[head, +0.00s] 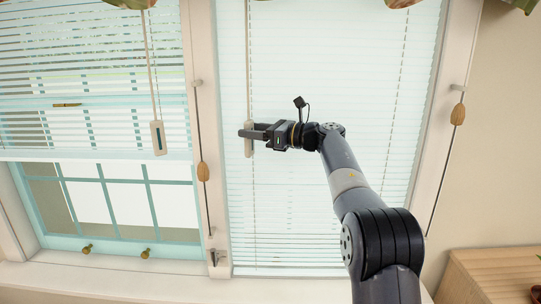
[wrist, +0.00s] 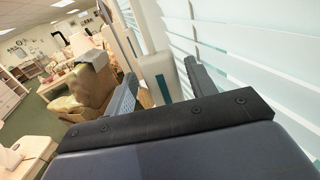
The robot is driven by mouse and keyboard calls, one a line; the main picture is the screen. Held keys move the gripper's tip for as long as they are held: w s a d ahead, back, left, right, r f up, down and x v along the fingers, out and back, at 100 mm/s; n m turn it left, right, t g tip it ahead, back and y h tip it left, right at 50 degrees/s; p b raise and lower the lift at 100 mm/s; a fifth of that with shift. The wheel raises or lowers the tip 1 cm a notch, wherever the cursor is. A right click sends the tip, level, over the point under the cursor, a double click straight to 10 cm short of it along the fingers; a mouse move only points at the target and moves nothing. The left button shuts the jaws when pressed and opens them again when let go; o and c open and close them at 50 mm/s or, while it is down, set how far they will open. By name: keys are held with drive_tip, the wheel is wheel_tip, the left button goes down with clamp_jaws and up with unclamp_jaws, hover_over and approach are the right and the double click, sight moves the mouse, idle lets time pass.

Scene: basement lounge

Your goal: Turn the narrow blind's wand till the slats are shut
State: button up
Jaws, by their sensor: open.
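The narrow blind (head: 320,195) hangs on the right in the head view, its pale slats parted by thin lines. In the wrist view its slats (wrist: 235,50) show blue-green bands between them; I cannot tell their exact tilt. Its wand hangs at the blind's left side, with a white handle (head: 248,149) at the lower end. My gripper (head: 245,133) is at the handle, reaching in from the right. In the wrist view the handle (wrist: 158,72) with a dark stripe stands between the two open fingers; contact is not clear.
A wider blind (head: 90,130) with open slats hangs to the left, with its own wand handle (head: 158,138). Cords with wooden tassels hang beside the narrow blind, one left (head: 203,172), one right (head: 458,114). A wooden cabinet (head: 495,275) stands lower right. An armchair (wrist: 95,85) shows behind.

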drive_tip(key=shift+a+f+m+t+b, duration=0.1)
drive_tip(key=shift+f+m+t+b, duration=0.15)
drive_tip(key=shift+t+b, duration=0.35)
drive_tip(key=m+t+h+b, duration=0.1)
drive_tip(key=m+t+h, duration=0.1)
drive_tip(key=t+h, duration=0.1)
drive_tip(key=m+t+h+b, duration=0.2)
drive_tip(key=m+h, duration=0.1)
drive_tip(key=r+m+t+h+b, duration=0.1)
drive_tip(key=m+t+h, duration=0.2)
drive_tip(key=shift+s+a+t, duration=0.3)
drive_tip(key=shift+s+a, duration=0.05)
drive_tip(key=shift+m+h+p, duration=0.5)
drive_tip(key=shift+m+p, duration=0.05)
drive_tip(key=shift+p, duration=0.35)
drive_tip(key=shift+t+h+p, duration=0.4)
drive_tip(key=shift+h+p, duration=0.1)
drive_tip(key=shift+p, duration=0.45)
drive_tip(key=m+h+p, duration=0.1)
drive_tip(key=p, duration=0.4)
drive_tip(key=m+h+p, duration=0.1)
drive_tip(key=p, duration=0.4)
drive_tip(key=shift+a+t+h, duration=0.3)
drive_tip(key=shift+t, duration=0.1)
drive_tip(key=m+h+p, duration=0.2)
drive_tip(key=h+p, duration=0.1)
drive_tip(key=p, duration=0.7)
drive_tip(key=shift+s+m+h, duration=0.1)
drive_tip(key=shift+m+h, duration=0.2)
drive_tip(key=shift+h, duration=0.1)
